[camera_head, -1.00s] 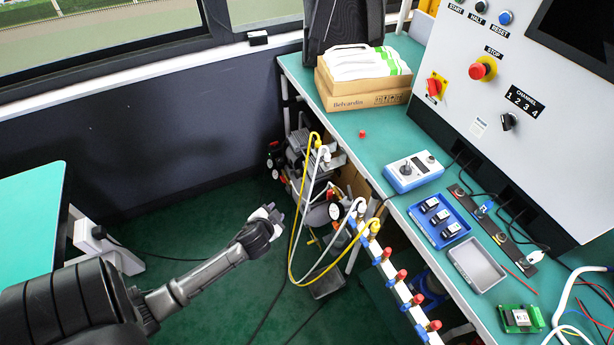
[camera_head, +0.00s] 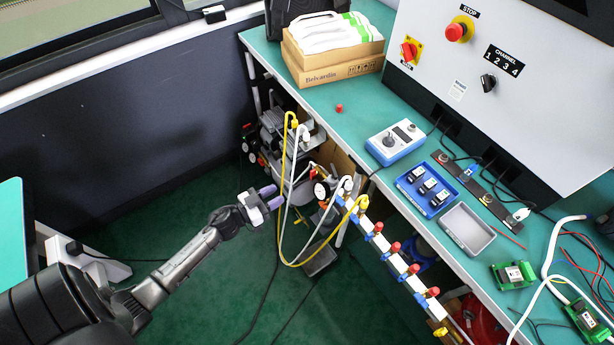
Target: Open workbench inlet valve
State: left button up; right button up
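A white manifold (camera_head: 388,259) runs along the workbench's front edge, with several red-capped outlets and blue parts. A pressure gauge (camera_head: 321,190) and a red knob (camera_head: 323,205) sit by its upper end, where yellow (camera_head: 281,230) and white hoses attach. I cannot tell which fitting is the inlet valve. My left gripper (camera_head: 272,197) is just left of the hanging hoses, pointing right toward the gauge. Its two pale purple fingers are apart, with nothing seen between them. My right gripper is out of view.
The green workbench (camera_head: 352,103) holds a cardboard box (camera_head: 330,65), a blue-white meter (camera_head: 394,143), a blue tray (camera_head: 427,189) and a grey tray (camera_head: 467,229). A compressor-like unit (camera_head: 285,135) stands under the bench's left end. Dark green floor is open below my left arm.

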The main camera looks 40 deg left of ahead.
aim_at(311, 175)
pick_arm(q)
jog(key=b+x, duration=0.3)
jog(key=x, duration=0.9)
jog(key=shift+w+d, duration=0.1)
jog(key=shift+w, duration=0.1)
jog(key=shift+c, duration=0.4)
grip_shut()
